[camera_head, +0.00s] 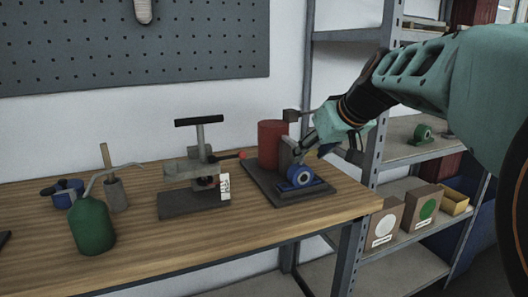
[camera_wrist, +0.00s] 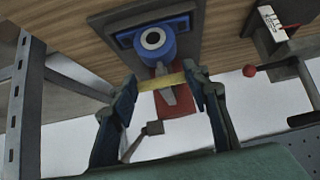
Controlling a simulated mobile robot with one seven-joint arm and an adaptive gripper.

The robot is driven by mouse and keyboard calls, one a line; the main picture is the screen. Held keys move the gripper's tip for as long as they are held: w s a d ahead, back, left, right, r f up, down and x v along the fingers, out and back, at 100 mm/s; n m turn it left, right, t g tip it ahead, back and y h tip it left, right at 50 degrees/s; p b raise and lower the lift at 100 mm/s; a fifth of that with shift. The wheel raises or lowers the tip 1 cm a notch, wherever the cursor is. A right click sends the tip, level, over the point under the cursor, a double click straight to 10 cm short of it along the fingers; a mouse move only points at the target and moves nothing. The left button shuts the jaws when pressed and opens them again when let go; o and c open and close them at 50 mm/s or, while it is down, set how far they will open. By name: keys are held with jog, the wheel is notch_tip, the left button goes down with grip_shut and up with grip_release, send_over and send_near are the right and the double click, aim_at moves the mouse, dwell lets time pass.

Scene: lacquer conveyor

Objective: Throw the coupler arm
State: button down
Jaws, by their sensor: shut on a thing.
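The coupler unit stands at the bench's right end on a dark base plate (camera_head: 262,184), with a blue round housing (camera_head: 299,178) and a red cylinder (camera_head: 272,142). My gripper (camera_head: 306,148) reaches in from the right, just above the blue housing. In the wrist view my gripper (camera_wrist: 168,83) is shut on a yellow crossbar (camera_wrist: 167,81), which I take as the grip of the coupler arm. A grey tapered piece (camera_wrist: 166,95) shows between the fingers, by the crossbar. The blue housing (camera_wrist: 153,42) lies just beyond. My fingers partly hide the grip in the head view.
A clamp-like stand (camera_head: 190,200) with a red-knobbed lever and a white tag stands left of the coupler unit. A green oil can (camera_head: 92,227) is farther left. A metal shelf rack (camera_head: 395,268) with boxes stands close on the right. The bench front is clear.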

jog(key=shift+s+d+f, duration=0.1)
jog(key=shift+s+f, duration=0.1)
jog(key=shift+f, duration=0.55)
jog(key=c, duration=1.5)
grip_release()
jog(key=shift+c, duration=0.2)
jog(key=o, duration=0.5)
jog(key=shift+w, duration=0.15)
jog(key=shift+c, duration=0.2)
notch_tip(320, 180, up, 10)
jog(key=shift+r, duration=0.2)
